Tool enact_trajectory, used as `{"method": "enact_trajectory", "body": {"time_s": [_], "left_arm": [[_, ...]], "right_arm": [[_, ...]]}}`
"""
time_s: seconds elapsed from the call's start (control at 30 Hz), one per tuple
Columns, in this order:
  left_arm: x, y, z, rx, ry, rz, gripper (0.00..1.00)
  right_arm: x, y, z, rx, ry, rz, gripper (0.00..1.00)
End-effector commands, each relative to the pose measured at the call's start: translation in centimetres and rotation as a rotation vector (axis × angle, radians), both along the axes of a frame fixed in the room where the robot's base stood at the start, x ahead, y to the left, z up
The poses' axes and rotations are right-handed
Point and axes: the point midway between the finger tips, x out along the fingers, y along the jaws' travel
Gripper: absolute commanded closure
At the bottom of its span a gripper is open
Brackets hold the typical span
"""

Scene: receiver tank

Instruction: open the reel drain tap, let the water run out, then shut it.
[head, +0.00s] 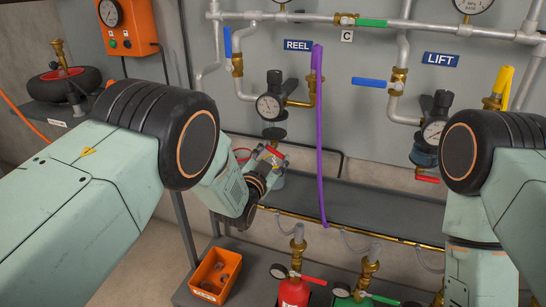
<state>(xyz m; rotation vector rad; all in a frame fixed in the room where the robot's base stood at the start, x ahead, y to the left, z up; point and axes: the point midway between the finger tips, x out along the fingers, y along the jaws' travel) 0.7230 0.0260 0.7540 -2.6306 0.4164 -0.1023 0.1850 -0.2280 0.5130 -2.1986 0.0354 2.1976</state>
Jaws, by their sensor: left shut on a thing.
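The REEL regulator (268,105) with its dial and dark bowl hangs on the grey panel under the REEL sign. The reel drain tap is below it, where a small red lever (275,151) shows at my left gripper (270,160). My left gripper is shut on this red lever. The gripper and wrist hide most of the tap, so I cannot tell how far it is turned. No running water can be made out. My right arm comes in at the right, but its gripper is out of view.
A purple hose (319,140) hangs just right of the REEL regulator. The LIFT regulator (434,130) has its own red lever (427,179). A dark shelf (370,210) runs below. An orange bin (216,272) and a red bottle (294,292) stand lower down.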

Motion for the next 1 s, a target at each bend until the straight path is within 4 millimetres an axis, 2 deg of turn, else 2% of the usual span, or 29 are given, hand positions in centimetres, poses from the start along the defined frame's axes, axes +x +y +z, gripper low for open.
{"method": "enact_trajectory", "body": {"time_s": [0.3,0.33,0.6,1.0], "left_arm": [[0.03,0.03,0.04,0.017,-0.007,0.000,0.77],[0.03,0.03,0.04,0.017,-0.007,0.000,0.44],[0.02,0.03,0.03,0.017,-0.006,0.000,0.23],[-0.40,0.14,-0.02,0.018,-0.004,0.000,0.23]], "right_arm": [[-0.01,0.00,-0.05,0.000,0.000,0.000,0.60],[-0.01,0.00,-0.05,0.000,0.000,0.000,0.60],[-0.01,0.00,-0.05,0.000,0.000,0.000,0.60],[0.00,0.00,-0.05,0.000,0.000,0.000,0.60]]}}
